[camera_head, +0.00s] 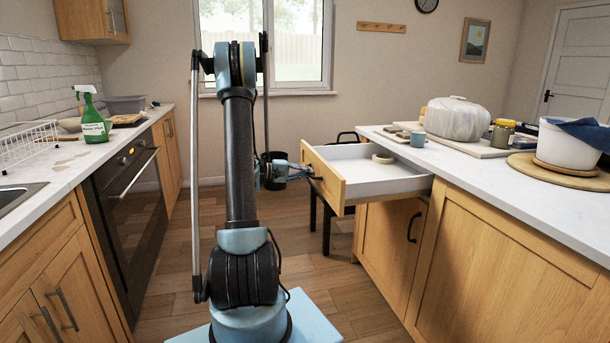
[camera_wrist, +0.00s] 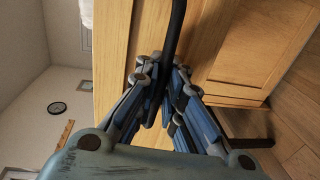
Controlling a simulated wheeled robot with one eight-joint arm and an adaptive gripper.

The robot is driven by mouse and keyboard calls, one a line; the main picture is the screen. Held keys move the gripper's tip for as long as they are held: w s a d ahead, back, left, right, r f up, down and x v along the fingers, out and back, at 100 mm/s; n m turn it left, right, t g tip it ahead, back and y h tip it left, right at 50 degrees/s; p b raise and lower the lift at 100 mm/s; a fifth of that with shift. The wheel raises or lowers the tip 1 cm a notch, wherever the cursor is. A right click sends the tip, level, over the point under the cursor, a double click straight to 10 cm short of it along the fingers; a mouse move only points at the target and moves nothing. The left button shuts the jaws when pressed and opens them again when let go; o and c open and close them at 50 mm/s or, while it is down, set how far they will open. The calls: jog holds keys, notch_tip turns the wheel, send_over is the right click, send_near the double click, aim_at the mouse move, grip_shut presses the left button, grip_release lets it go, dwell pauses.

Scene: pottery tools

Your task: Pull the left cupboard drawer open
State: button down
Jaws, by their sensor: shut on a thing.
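The left cupboard drawer (camera_head: 323,176) stands pulled well out from the cupboard under the right counter. Its wooden front faces my arm, and its pale inside shows with a beige ring (camera_head: 382,158) lying in it. My gripper (camera_head: 303,171) is at the outer face of the drawer front, small and partly hidden in the head view. In the wrist view my gripper (camera_wrist: 166,85) is shut on the dark drawer handle (camera_wrist: 175,30), which runs between its fingers. The wooden drawer front (camera_wrist: 120,40) fills the area behind the fingertips.
The right counter (camera_head: 480,165) holds a wrapped lump (camera_head: 458,118), a blue mug (camera_head: 418,139), a jar (camera_head: 502,133) and a white tub (camera_head: 568,148). A dark chair (camera_head: 328,210) stands beyond the drawer. Open floor (camera_head: 335,285) lies between the counters. An oven (camera_head: 130,205) is at left.

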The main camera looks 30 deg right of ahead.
jog(key=shift+f, duration=0.1)
jog(key=c, duration=1.7)
grip_release()
jog(key=v, duration=1.2)
